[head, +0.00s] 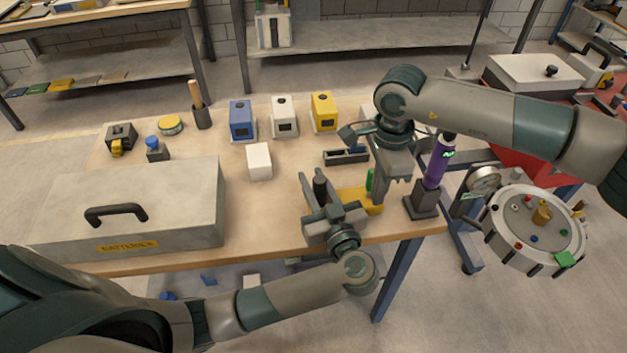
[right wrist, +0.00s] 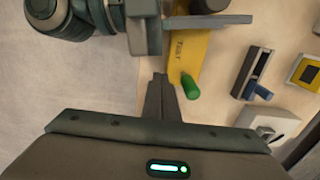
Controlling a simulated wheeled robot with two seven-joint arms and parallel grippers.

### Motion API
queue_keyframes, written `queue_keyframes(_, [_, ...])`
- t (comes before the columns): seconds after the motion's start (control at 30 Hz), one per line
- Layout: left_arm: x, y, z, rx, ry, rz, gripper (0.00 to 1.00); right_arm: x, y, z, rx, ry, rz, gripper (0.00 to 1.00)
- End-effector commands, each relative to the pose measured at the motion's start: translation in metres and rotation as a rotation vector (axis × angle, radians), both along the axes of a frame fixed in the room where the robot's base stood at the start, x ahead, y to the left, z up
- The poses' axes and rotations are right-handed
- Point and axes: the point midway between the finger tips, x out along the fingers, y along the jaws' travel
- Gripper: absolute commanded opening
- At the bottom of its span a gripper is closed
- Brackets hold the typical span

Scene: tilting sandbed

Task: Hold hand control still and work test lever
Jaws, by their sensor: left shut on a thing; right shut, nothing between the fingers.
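My left gripper (head: 322,208) is shut on the black hand control (head: 320,188), which stands at the front edge of the workbench. A yellow plate (head: 352,197) lies beside it; in the right wrist view the plate (right wrist: 190,52) carries a partly readable label like "TEST". The green test lever (head: 370,179) sticks up at the plate's right part. My right gripper (head: 378,196) is shut and empty, pointing down close beside the lever. In the right wrist view the green lever (right wrist: 190,87) is just right of the fingertips (right wrist: 160,90); I cannot tell if they touch.
A grey lidded case (head: 150,200) fills the bench's left front. Blue (head: 242,118), white (head: 284,118) and yellow (head: 322,110) boxes stand behind. A purple canister (head: 438,162) in a dark stand is right of my right gripper. A round tray (head: 535,230) lies beyond the bench.

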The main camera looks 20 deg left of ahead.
Motion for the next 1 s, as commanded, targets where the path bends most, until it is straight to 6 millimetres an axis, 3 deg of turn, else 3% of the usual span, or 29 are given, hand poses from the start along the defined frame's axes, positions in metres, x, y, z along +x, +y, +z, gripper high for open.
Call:
queue_keyframes(0.63, [0.000, 0.000, 0.000, 0.000, 0.000, 0.001, 0.00, -0.008, -0.005, 0.003, -0.001, 0.001, 0.000, 0.00])
queue_keyframes(1.0, [0.000, 0.000, 0.000, 0.000, 0.000, 0.001, 0.00, -0.008, -0.005, 0.030, 0.001, -0.001, 0.000, 0.00])
